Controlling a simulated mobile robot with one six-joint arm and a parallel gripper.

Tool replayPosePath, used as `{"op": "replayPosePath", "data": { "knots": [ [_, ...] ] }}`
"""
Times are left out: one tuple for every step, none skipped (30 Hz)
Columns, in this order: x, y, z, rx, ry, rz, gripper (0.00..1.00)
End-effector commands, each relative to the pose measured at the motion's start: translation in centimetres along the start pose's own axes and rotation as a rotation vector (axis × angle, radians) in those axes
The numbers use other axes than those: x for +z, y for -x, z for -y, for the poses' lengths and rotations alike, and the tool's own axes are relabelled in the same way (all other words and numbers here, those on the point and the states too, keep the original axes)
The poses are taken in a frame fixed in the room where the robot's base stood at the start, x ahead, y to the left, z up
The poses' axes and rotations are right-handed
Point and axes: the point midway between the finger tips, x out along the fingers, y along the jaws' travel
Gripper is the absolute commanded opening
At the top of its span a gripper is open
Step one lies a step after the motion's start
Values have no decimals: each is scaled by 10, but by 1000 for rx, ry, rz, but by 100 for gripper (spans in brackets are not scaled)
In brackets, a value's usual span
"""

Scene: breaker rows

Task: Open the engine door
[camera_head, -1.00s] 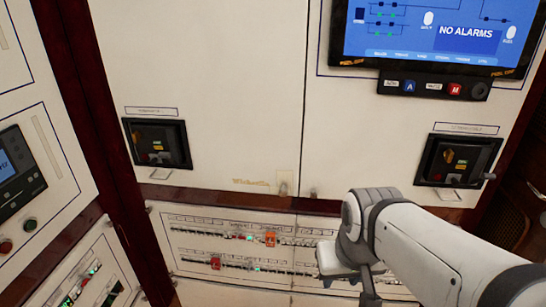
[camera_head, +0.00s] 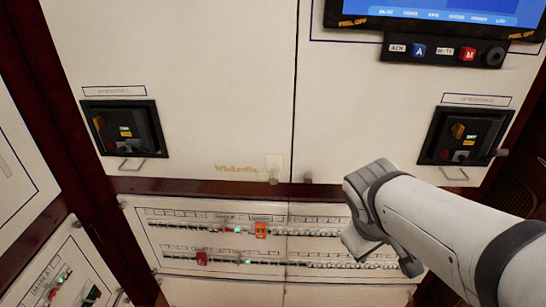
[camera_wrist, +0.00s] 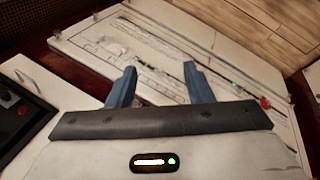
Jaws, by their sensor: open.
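Two white cabinet panels, a left one (camera_head: 190,60) and a right one (camera_head: 370,110), meet at a vertical seam in the head view. A small metal knob or catch (camera_head: 273,177) sits low on the left panel, and another (camera_head: 308,177) just right of the seam. No readable label tells me which panel is the engine door. My gripper (camera_wrist: 160,72) is open and empty in the wrist view, its two blue fingers apart over the white breaker panel (camera_wrist: 100,40). In the head view my arm hides most of it, in front of the lower right breaker rows.
Black recessed breaker units stand left (camera_head: 124,128) and right (camera_head: 465,138), each with a projecting handle below. Breaker rows (camera_head: 200,228) with orange and red tags run below a wooden ledge (camera_head: 215,188). A screen (camera_head: 430,12) and button strip (camera_head: 445,52) are above right.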

Motion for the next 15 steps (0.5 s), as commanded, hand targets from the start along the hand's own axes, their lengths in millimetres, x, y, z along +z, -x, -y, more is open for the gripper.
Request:
{"op": "replayPosePath", "data": {
  "knots": [
    [-6,-29,3,79,141,0,47],
    [-11,-35,0,131,225,-1,47],
    [-19,-43,-4,202,336,-2,47],
    [-26,-48,-6,256,419,-3,47],
    [-34,-52,-8,309,500,-5,47],
    [-46,-57,-9,382,609,-7,47],
    [-55,-60,-10,437,689,-9,47],
    [-65,-63,-9,494,770,-11,47],
    [-80,-65,-7,572,875,-15,47],
    [-91,-66,-4,631,952,-18,47],
    [-102,-67,0,691,1028,-22,47],
    [-118,-67,6,772,1129,-26,47],
    [-129,-66,12,836,1203,-29,47],
    [-141,-65,19,899,1273,-32,47],
    [-156,-63,30,982,1363,-36,47]
  ]
}}
